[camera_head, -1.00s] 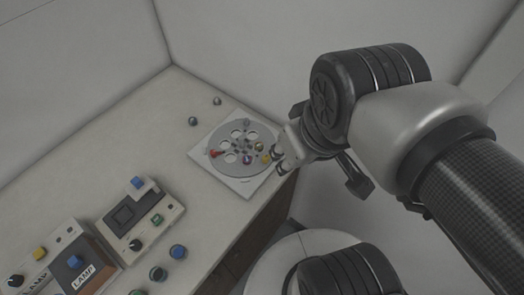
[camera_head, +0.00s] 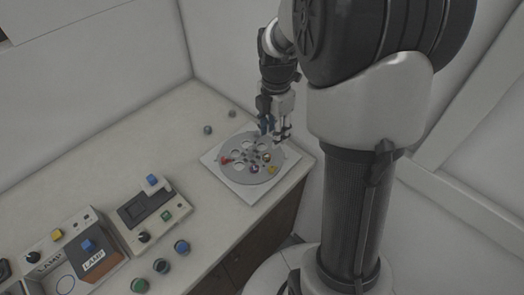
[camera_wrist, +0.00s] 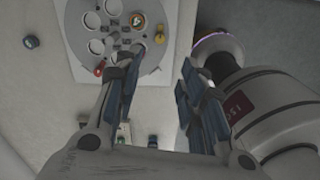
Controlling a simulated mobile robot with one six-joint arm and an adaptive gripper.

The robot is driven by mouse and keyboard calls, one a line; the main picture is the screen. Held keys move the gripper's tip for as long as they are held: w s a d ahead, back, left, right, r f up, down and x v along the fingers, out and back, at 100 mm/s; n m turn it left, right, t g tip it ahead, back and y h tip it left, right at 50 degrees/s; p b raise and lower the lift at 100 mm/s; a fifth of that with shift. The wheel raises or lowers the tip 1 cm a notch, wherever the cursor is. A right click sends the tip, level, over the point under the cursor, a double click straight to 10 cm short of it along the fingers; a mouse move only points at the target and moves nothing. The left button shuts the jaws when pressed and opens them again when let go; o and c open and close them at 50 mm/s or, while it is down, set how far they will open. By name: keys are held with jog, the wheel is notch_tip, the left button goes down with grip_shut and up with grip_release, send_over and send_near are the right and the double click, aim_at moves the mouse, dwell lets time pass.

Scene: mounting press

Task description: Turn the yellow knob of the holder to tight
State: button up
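The holder is a round grey disc (camera_head: 240,174) with several openings, lying on a white square plate (camera_head: 248,195) near the counter's right edge. Its yellow knob (camera_head: 272,170) is at the disc's right front; in the wrist view the yellow knob (camera_wrist: 160,36) is at the top, right of the disc's middle. Which way its pointer lies is too small to tell. My gripper (camera_head: 275,135) is over the back right of the disc, pointing down. In the wrist view my gripper (camera_wrist: 156,88) has its fingers wide apart with nothing between them, clear of the yellow knob.
The disc also carries a red knob (camera_head: 226,161) and other small coloured knobs. Control boxes (camera_head: 150,212) and loose round buttons (camera_head: 161,266) stand at the left front. Bare counter lies between them and the plate.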

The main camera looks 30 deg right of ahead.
aim_at(271, 167)
notch_tip(271, 167, down, 16)
jog(key=b, duration=0.5)
jog(key=shift+f, duration=0.1)
jog(key=shift+c, duration=0.3)
grip_shut()
